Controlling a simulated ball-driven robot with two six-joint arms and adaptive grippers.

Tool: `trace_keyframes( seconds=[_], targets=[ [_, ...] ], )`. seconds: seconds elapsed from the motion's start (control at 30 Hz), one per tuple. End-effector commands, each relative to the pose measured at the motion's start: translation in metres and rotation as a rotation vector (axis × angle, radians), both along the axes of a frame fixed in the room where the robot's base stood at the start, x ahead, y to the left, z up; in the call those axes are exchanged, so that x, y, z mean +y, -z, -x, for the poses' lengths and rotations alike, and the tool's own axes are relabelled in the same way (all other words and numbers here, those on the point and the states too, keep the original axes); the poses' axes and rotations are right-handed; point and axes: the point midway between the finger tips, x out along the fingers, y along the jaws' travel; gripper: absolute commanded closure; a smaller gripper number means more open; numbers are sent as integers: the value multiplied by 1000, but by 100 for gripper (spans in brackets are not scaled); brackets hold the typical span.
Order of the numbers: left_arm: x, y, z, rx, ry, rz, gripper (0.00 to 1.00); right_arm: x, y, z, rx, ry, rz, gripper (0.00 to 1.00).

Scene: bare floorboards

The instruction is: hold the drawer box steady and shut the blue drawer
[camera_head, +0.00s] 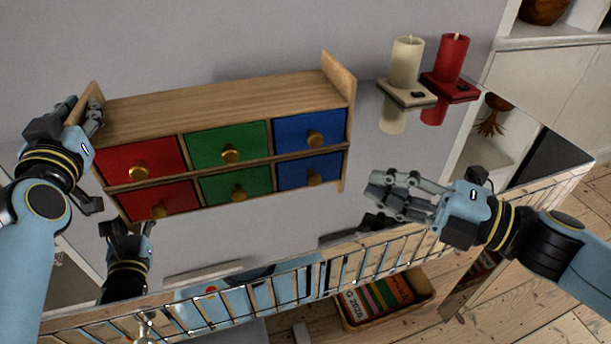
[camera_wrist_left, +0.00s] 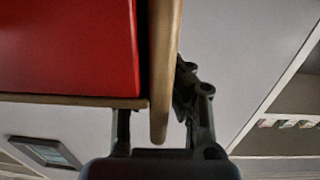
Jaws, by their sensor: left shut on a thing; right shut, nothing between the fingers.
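A cream candle (camera_head: 406,62) and a red candle (camera_head: 451,58) stand in holders behind and right of the box. A barred rail (camera_head: 340,268) runs along the front. A crate of books (camera_head: 385,300) is on the floorboards beyond it.

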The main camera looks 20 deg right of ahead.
Motion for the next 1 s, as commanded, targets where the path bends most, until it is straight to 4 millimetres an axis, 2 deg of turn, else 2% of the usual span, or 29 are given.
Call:
trace_keyframes(
  seconds=[0.13,0.47,0.5,0.67,1.0],
  targets=[
    [0,0,0,1,0,0,100,-11,1,13,1,-1,1,100],
    [0,0,0,1,0,1,100,-14,0,15,-1,0,-1,100],
    [0,0,0,1,0,1,83,-14,0,15,-1,0,-1,100],
    [0,0,0,0,0,0,62,-14,0,15,-1,0,-1,100],
    [0,0,4,1,0,0,61,-14,0,15,0,0,-1,100]
  ],
)
